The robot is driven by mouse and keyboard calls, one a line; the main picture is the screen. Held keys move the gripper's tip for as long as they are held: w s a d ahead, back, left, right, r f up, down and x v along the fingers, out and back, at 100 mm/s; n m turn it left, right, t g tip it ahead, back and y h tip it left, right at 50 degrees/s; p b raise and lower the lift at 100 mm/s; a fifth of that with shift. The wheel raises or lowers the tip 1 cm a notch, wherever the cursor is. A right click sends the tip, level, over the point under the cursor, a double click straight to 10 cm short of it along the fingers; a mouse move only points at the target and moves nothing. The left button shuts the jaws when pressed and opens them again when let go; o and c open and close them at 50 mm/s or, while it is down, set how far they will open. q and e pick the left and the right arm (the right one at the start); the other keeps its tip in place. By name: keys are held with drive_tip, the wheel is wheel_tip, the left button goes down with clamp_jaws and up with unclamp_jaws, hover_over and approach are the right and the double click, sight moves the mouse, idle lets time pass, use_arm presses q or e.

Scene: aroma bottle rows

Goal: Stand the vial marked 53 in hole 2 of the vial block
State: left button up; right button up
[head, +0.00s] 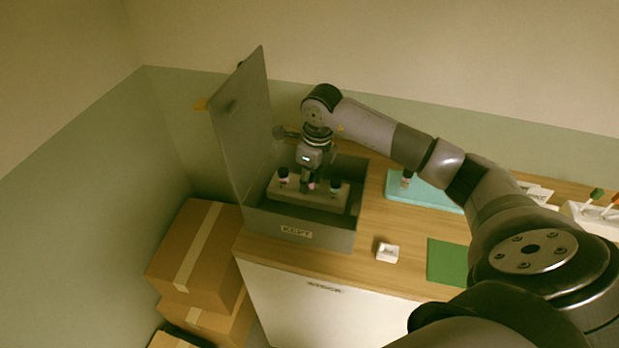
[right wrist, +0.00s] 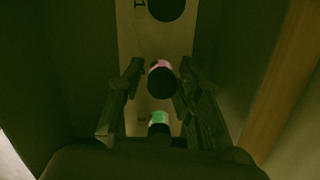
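The vial block (head: 300,196) sits inside an open grey box labelled KEPT. Three dark-capped vials stand in it: a left vial (head: 283,175), a middle vial with a pink band (head: 311,186), and a right vial with a green band (head: 335,187). My right gripper (head: 308,184) points down at the middle vial. In the right wrist view, its fingers (right wrist: 160,82) stand on both sides of the pink-banded vial (right wrist: 161,66), with small gaps visible. The green-banded vial (right wrist: 159,118) is nearer the palm. A 1 is printed beside the far dark circle. No 53 is legible. My left gripper is out of view.
The box's raised lid (head: 242,125) stands left of my wrist; its front wall (head: 300,234) is close. To the right are a teal tray (head: 432,193) with one vial (head: 406,178), a small white item (head: 387,252) and a green mat (head: 447,262). Cardboard boxes (head: 200,250) stand left.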

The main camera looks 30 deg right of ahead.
drive_tip(key=shift+o, duration=0.8)
drive_tip(key=shift+s+a+f, duration=0.1)
drive_tip(key=shift+s+f, duration=0.15)
drive_tip(key=shift+f, duration=0.4)
drive_tip(key=shift+r, duration=0.1)
drive_tip(key=shift+w+r+p, duration=0.1)
drive_tip(key=shift+r+p, duration=0.2)
drive_tip(key=shift+p, duration=0.15)
drive_tip(key=shift+r+p, duration=0.45)
drive_tip(key=shift+p, duration=0.05)
drive_tip(key=shift+w+d+r+b, duration=0.2)
drive_tip(key=shift+r+b, duration=0.3)
drive_tip(key=shift+b, duration=0.35)
wheel_tip(320, 180, up, 11)
drive_tip(key=s+b, duration=0.1)
drive_tip(key=b, duration=0.2)
drive_tip(key=shift+s+d, duration=0.15)
drive_tip(key=shift+d, duration=0.15)
drive_tip(key=shift+f, duration=0.1)
